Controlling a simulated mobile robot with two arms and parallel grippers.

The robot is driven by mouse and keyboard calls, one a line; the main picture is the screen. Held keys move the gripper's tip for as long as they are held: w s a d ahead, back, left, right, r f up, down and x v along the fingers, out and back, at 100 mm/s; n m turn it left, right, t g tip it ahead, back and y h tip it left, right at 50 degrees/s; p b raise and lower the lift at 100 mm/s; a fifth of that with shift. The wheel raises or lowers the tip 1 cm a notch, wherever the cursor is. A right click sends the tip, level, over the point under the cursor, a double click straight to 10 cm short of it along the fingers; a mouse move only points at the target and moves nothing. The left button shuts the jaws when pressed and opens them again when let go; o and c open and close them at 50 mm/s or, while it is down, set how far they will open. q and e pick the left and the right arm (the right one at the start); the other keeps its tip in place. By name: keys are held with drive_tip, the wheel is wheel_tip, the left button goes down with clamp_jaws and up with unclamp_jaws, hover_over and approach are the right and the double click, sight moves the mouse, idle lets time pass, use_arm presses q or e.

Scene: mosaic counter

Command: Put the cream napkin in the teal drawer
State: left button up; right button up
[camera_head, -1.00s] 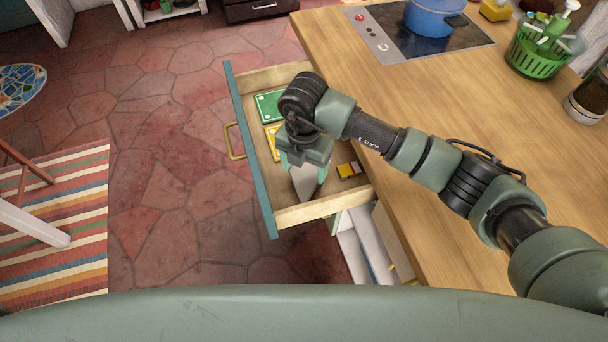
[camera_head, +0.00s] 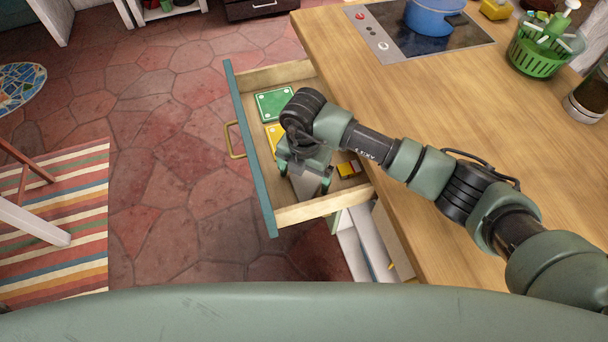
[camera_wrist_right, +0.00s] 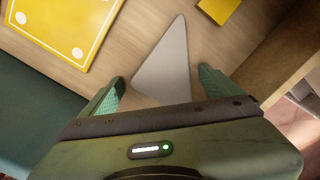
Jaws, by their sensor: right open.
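The teal drawer (camera_head: 251,150) stands pulled open from the wooden counter, with a brass handle on its front. The napkin (camera_wrist_right: 170,65), a pale greyish-cream folded triangle, lies on the drawer floor in the right wrist view. In the head view, part of it (camera_head: 306,187) shows below my right gripper (camera_head: 304,180), which hides the rest. My right gripper is inside the drawer opening with its fingers spread. In the wrist view, its fingers (camera_wrist_right: 160,80) are on either side of the napkin's lower part with gaps between. My left gripper is out of view.
In the drawer, a green card box (camera_head: 273,104) and a yellow one (camera_head: 272,135) lie toward the far end, and a small yellow-and-red box (camera_head: 349,169) lies near the right side. The counter (camera_head: 440,95) holds a blue pot (camera_head: 432,18) and green basket (camera_head: 540,58).

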sight(304, 181)
wheel_tip(304, 181, up, 12)
drive_tip(key=b, duration=0.1)
drive_tip(key=shift+b, duration=0.3)
drive_tip(key=shift+r, duration=0.15)
